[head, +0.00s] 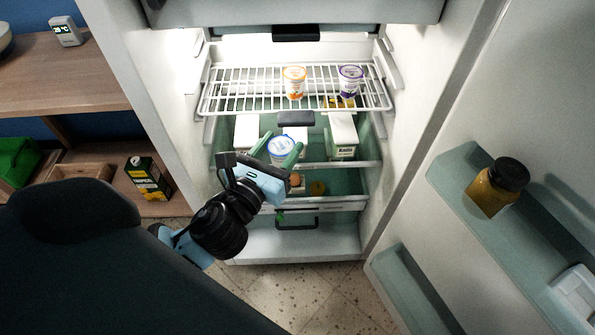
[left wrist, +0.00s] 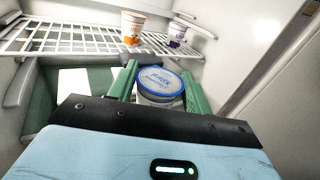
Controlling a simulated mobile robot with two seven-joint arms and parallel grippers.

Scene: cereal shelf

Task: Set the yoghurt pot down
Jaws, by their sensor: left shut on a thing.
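A yoghurt pot with a blue-rimmed white lid (head: 281,147) is between the green fingers of my left gripper (head: 277,148). The gripper is shut on it, in front of the open fridge and below the wire shelf (head: 240,90). In the left wrist view the pot (left wrist: 159,83) sits upright between the fingertips, its lower part partly hidden by the gripper body. An orange-labelled pot (head: 294,82) and a purple-labelled pot (head: 350,81) stand on the wire shelf. My right gripper is not in view.
White cartons (head: 342,135) stand in the compartment below the shelf, behind my gripper. The open fridge door at right holds a jar with a dark lid (head: 498,186). The wire shelf has free room left of the orange-labelled pot and between the two pots.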

